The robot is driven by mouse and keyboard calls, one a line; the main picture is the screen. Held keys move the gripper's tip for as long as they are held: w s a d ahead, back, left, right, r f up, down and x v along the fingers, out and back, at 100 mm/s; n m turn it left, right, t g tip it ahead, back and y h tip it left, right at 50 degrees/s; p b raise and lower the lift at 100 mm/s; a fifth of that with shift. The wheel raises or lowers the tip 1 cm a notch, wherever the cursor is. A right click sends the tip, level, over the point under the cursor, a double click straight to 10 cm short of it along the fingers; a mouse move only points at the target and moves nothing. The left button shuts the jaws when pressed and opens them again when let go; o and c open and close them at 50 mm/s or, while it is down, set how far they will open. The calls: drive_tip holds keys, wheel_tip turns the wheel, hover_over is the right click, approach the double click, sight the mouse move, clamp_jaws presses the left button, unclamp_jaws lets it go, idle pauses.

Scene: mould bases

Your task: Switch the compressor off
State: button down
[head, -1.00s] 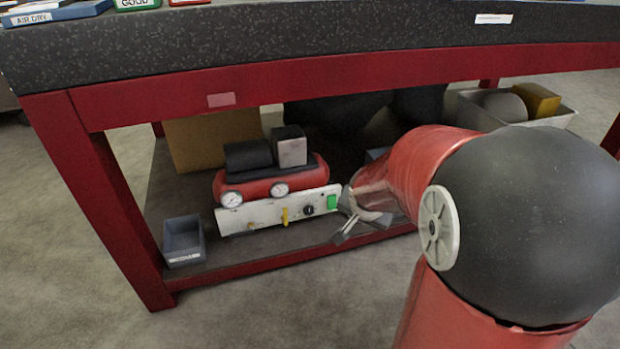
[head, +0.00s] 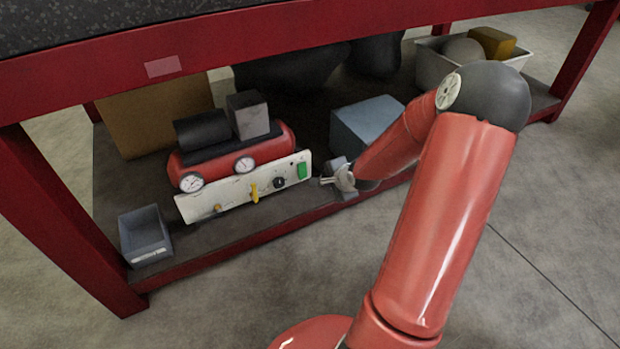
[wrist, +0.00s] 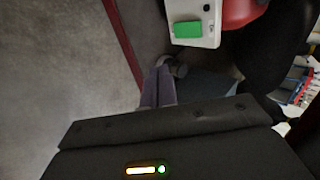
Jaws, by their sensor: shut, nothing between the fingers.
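The compressor (head: 262,152) is a red tank with a black motor and a grey block on top, on the lower shelf under the bench. The green switch also shows large in the wrist view (wrist: 187,29). My gripper (head: 324,181) is shut and empty, just right of the panel's right end and apart from the switch. Its fingers show in the wrist view (wrist: 158,84), below the switch.
A blue-grey box (head: 365,125) stands behind my gripper. A small grey bin (head: 145,237) is at the shelf's left end, a cardboard box (head: 150,115) behind. The red bench beam (head: 220,66) runs above. A tray (head: 432,66) sits at the far right.

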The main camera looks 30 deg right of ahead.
sight(302, 170)
drive_tip(key=w+r+b+x, duration=0.1)
drive_tip(key=b+x, duration=0.3)
drive_tip(key=x, duration=0.9)
drive_tip(key=shift+w+r+b, duration=0.35)
drive_tip(key=shift+w+b, duration=0.05)
drive_tip(key=shift+w, duration=0.1)
